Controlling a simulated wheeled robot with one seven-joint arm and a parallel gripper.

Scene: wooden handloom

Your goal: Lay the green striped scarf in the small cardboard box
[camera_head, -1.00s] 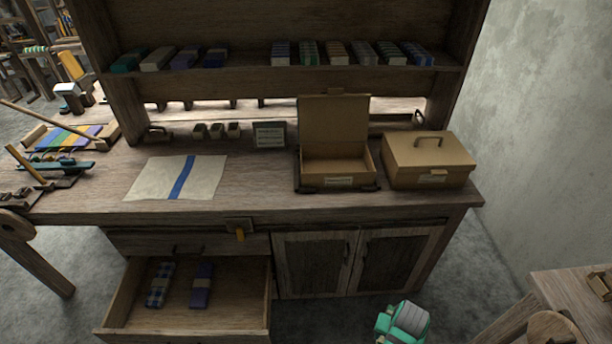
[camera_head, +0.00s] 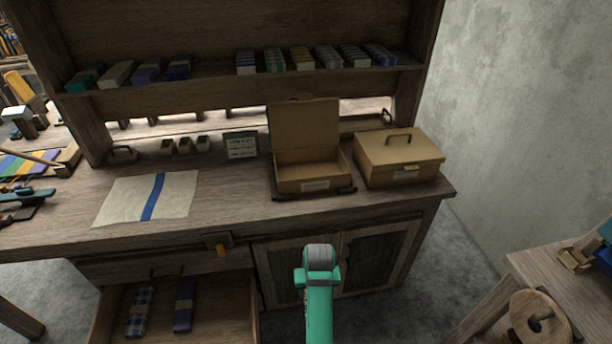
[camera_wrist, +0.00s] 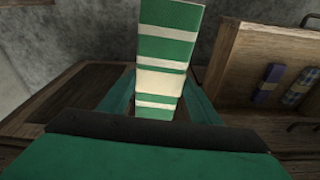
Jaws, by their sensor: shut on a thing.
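The green and white striped scarf (camera_wrist: 168,40) is folded into a long flat strip in the wrist view. My gripper (camera_wrist: 160,88) is shut on it, with a teal finger at each side, and the scarf's far end reaches beyond the fingers. In the head view my teal arm rises in front of the bench cupboard; the jaws and the held scarf cannot be made out there. The small cardboard box (camera_head: 316,186) stands on the bench top with its lid raised at the back. Its visible inside looks empty. My arm is in front of and below it.
A closed cardboard box (camera_head: 402,172) with a handle stands right of the open one. A cloth with a blue stripe (camera_head: 124,200) lies left. Folded textiles line the shelf (camera_head: 215,80). An open drawer (camera_head: 220,320) juts out below. A stool or table (camera_head: 540,265) stands right.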

